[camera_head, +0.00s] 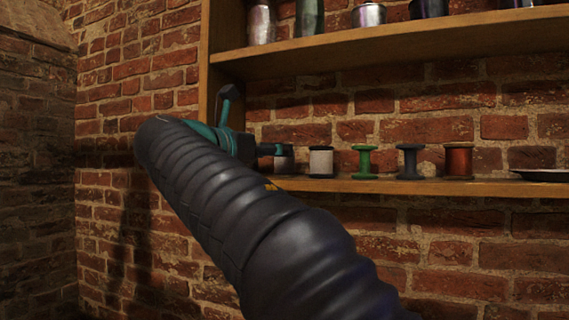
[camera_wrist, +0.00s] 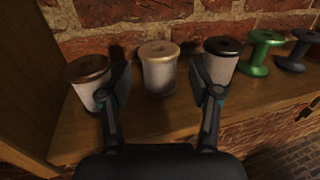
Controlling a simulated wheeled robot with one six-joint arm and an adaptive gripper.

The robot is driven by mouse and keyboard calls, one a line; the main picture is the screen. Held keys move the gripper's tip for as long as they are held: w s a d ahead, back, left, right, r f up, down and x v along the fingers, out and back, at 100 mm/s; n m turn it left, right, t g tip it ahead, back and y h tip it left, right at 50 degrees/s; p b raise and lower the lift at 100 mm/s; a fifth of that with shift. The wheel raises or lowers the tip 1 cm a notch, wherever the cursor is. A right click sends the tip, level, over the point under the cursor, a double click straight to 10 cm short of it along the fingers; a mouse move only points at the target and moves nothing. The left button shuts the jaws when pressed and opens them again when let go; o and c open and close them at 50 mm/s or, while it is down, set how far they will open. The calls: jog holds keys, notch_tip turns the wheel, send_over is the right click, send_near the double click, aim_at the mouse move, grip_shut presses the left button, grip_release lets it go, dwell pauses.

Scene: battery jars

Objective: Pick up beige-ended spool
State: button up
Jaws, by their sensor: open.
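The beige-ended spool (camera_wrist: 158,74), wound in pale grey-white, stands upright on the wooden shelf in the wrist view. My gripper (camera_wrist: 160,77) is open and empty, its fingers to the left and right of this spool in the picture, with visible gaps on both sides. The left finger overlaps a brown-ended spool (camera_wrist: 88,92); the right finger overlaps a dark-ended pale spool (camera_wrist: 221,68). I cannot tell whether either finger touches them. In the head view my gripper (camera_head: 266,152) is at the shelf's left part, partly hiding a pale spool (camera_head: 285,165), likely the beige-ended one.
A green spool (camera_head: 364,161), a dark grey spool (camera_head: 410,161) and an orange-brown spool (camera_head: 458,160) stand further right on the shelf (camera_head: 400,186). A plate (camera_head: 545,174) lies at far right. A brick wall is close behind; an upper shelf (camera_head: 400,55) holds several jars.

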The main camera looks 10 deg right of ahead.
jog(key=shift+x, duration=2.6)
jog(key=shift+f, duration=0.15)
jog(key=c, duration=0.8)
